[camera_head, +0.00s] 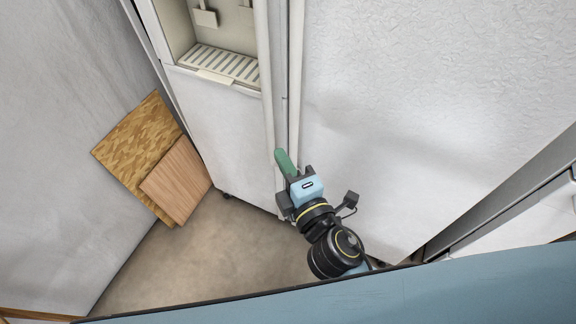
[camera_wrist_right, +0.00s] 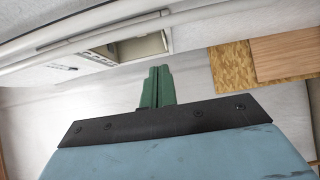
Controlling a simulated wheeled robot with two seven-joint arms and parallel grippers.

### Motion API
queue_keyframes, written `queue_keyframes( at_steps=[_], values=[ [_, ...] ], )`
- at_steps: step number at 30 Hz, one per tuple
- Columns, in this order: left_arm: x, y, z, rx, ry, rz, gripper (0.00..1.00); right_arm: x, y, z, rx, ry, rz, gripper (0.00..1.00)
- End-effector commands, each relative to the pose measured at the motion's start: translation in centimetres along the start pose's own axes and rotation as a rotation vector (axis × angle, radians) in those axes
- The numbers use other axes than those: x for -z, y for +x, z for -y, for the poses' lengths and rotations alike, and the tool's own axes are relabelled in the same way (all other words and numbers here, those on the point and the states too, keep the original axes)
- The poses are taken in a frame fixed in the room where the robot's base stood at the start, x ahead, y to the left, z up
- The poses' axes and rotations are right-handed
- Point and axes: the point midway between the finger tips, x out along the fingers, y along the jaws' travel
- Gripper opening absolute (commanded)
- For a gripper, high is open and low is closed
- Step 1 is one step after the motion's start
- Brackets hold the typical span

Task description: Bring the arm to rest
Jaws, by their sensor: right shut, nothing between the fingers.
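My right gripper (camera_head: 284,160) has green fingers and is in front of the white fridge's long vertical handles (camera_head: 278,95) in the head view. Whether the fingers touch a handle I cannot tell. In the right wrist view the green fingers (camera_wrist_right: 158,86) are together with nothing between them. My right arm comes up from the lower middle of the head view. My left gripper is in neither view.
The white fridge (camera_head: 385,100) has a dispenser recess (camera_head: 215,62) at upper left. Wooden boards (camera_head: 140,147) lean by the left wall (camera_head: 60,150). Brown floor (camera_head: 205,255) is clear in front. A white appliance (camera_head: 530,220) stands at right.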

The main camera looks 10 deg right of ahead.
Motion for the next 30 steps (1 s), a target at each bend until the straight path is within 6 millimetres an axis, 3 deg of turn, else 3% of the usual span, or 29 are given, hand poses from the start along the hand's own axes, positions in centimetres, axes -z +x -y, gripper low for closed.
queue_keyframes(
  at_steps=[6,23,26,30],
  values=[
    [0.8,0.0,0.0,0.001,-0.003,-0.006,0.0,-0.2,-1.4,0.0,0.0,0.0,0.0,0.0],
    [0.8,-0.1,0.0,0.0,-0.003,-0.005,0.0,-0.3,-1.4,0.0,0.001,0.003,0.003,0.0],
    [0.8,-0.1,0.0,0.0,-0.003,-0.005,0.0,-1.5,-1.6,0.2,0.022,0.054,0.048,0.0],
    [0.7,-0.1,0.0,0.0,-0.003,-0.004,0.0,-6.4,-2.7,1.4,0.118,0.275,0.237,0.0]
  ],
)
